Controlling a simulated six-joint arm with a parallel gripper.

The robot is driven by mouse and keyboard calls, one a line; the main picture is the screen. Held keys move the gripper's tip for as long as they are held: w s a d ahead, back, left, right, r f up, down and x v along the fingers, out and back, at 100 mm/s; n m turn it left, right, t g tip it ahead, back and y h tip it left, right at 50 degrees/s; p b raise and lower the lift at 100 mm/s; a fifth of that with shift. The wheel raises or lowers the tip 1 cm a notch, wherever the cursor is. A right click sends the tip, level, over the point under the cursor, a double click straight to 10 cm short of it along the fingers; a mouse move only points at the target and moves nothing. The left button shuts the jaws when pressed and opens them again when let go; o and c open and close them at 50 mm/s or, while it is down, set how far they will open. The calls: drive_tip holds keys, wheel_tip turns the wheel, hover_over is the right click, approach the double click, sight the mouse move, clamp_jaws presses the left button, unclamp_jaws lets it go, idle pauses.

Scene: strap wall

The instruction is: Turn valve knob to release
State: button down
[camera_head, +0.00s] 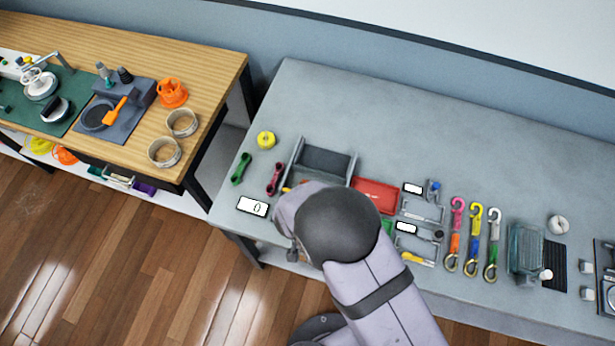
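I cannot tell for certain which part is the valve knob. A round white knob-like piece (558,224) sits at the right of the grey bench. A clear box (525,250) stands to its lower left, with a small white round piece (546,274) at its lower right corner. A small blue and grey fitting (433,190) stands near the middle of the bench. My arm comes in from the bottom and covers the bench front left of these parts. My gripper's fingers are hidden by the arm, so I see neither their opening nor anything held.
Several coloured hook straps (474,240) lie left of the clear box. A red tray (376,194), a dark grey bin (324,163) and a white display (252,206) are around my arm. A wooden table (212,62) stands at the left. The bench's back strip is clear.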

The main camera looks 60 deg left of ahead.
drive_tip(key=shift+a+r, duration=0.1)
drive_tip(key=shift+a, duration=0.05)
drive_tip(key=c, duration=1.5)
unclamp_jaws()
drive_tip(key=shift+w+n+g, duration=0.1)
drive_tip(key=shift+n+g, duration=0.2)
drive_tip(key=shift+n, duration=0.4)
drive_tip(key=shift+d+n+g+y, duration=0.2)
drive_tip(key=shift+n+g+y, duration=0.25)
drive_tip(key=shift+n, duration=0.95)
drive_tip(key=shift+w+f+n+b, duration=0.1)
drive_tip(key=shift+f+n+b, duration=0.1)
drive_tip(key=shift+n+b, duration=0.3)
drive_tip(key=n+b, duration=0.1)
drive_tip(key=b, duration=0.1)
drive_tip(key=n+g+b, duration=0.1)
drive_tip(key=b, duration=0.2)
drive_tip(key=shift+f+y, duration=0.2)
drive_tip(key=shift+y, duration=0.05)
drive_tip(key=shift+a+b, duration=0.1)
drive_tip(key=shift+b, duration=0.45)
